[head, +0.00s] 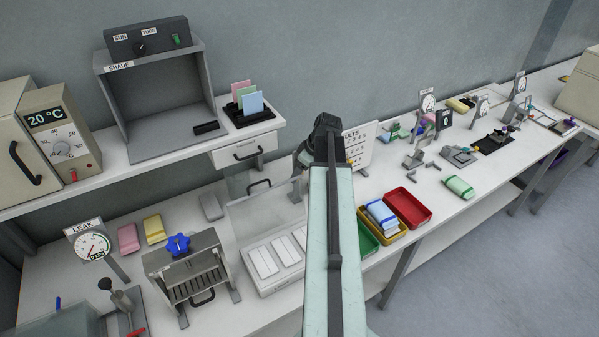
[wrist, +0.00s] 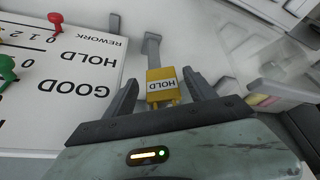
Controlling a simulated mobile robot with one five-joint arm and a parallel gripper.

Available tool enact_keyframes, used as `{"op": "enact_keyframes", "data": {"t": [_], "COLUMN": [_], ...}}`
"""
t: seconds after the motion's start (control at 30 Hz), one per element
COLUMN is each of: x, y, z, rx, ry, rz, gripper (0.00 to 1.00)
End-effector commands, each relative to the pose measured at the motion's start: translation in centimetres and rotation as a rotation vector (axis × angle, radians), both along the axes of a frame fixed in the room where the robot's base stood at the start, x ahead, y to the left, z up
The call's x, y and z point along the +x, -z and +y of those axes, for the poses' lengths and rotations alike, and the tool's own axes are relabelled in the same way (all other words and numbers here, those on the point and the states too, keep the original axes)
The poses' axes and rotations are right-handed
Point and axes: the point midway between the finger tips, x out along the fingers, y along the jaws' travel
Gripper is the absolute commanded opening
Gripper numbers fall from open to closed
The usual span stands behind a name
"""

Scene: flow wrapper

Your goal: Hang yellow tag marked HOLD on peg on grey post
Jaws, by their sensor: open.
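The yellow tag (wrist: 162,92) with a white HOLD label shows in the wrist view, upside down, between the two fingers of my gripper (wrist: 160,84). My gripper is open, with a visible gap between the tag and each finger. A grey post (wrist: 152,48) runs up right behind the tag, and the tag's top edge overlaps its lower end. The peg itself is hidden, so I cannot tell whether the tag hangs on it. In the head view my arm hides the gripper and most of this spot.
A white results board (wrist: 70,80) stands close on the left in the wrist view, with red (wrist: 55,19) and green (wrist: 6,68) pegs. In the head view the board (head: 359,147) is right of my arm. Red (head: 407,208) and yellow trays (head: 383,232) lie nearer the bench edge.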

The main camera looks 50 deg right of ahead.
Motion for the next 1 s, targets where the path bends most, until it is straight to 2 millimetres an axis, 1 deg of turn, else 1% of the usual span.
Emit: {"op": "enact_keyframes", "data": {"t": [0.17, 0.4, 0.5, 0.57, 1.0], "x": [-0.5, -1.9, -2.4, -2.6, -2.7], "y": [-1.7, -6.0, -7.2, -7.5, -7.2], "z": [-0.1, -0.5, -0.6, -0.7, -0.8], "rx": [0.000, 0.001, 0.000, 0.000, 0.000], "ry": [0.001, 0.001, 0.000, 0.000, 0.000], "rz": [0.001, -0.001, -0.002, -0.002, -0.002], "gripper": [0.64, 0.64, 0.64, 0.64, 0.64]}}
